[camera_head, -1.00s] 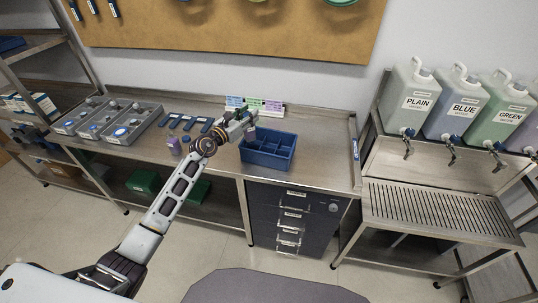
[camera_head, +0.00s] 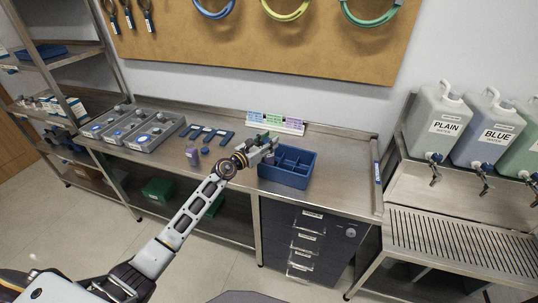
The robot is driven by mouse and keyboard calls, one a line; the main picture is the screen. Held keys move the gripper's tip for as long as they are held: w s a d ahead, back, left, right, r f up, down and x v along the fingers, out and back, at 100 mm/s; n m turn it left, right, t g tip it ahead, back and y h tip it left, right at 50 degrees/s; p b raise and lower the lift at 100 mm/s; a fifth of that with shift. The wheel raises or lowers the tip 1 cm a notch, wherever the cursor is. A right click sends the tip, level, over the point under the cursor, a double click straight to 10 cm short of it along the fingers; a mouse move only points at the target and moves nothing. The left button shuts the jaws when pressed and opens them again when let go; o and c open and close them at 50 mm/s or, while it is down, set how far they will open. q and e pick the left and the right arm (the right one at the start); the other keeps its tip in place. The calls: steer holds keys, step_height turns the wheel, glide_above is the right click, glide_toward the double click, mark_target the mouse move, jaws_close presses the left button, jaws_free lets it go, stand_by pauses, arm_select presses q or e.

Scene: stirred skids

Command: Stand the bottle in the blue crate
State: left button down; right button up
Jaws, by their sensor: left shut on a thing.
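The blue crate (camera_head: 287,180), split into compartments, sits on the steel bench near its right end. My left gripper (camera_head: 270,147) is at the crate's back left corner, seemingly above its rim. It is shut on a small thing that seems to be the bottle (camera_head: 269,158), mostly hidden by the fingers. I cannot tell whether it touches the crate. A purple container (camera_head: 193,156) stands on the bench left of my gripper, with a small blue round thing (camera_head: 205,151) beside it. My right gripper is not in view.
A grey tray (camera_head: 117,139) with several compartments lies on the left of the bench, several blue flat pieces (camera_head: 212,135) beside it. A coloured label stand (camera_head: 275,124) stands behind the crate. Water jugs (camera_head: 438,118) stand at the right. Bare bench lies right of the crate.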

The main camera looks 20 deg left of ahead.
arm_select(q)
steer(key=shift+f, duration=0.45)
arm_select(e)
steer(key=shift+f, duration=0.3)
arm_select(q)
steer(key=shift+f+b, duration=0.9)
steer(key=shift+f, duration=0.95)
steer(key=shift+b, duration=0.3)
steer(key=shift+f, duration=0.15)
steer(key=c, duration=1)
jaws_free()
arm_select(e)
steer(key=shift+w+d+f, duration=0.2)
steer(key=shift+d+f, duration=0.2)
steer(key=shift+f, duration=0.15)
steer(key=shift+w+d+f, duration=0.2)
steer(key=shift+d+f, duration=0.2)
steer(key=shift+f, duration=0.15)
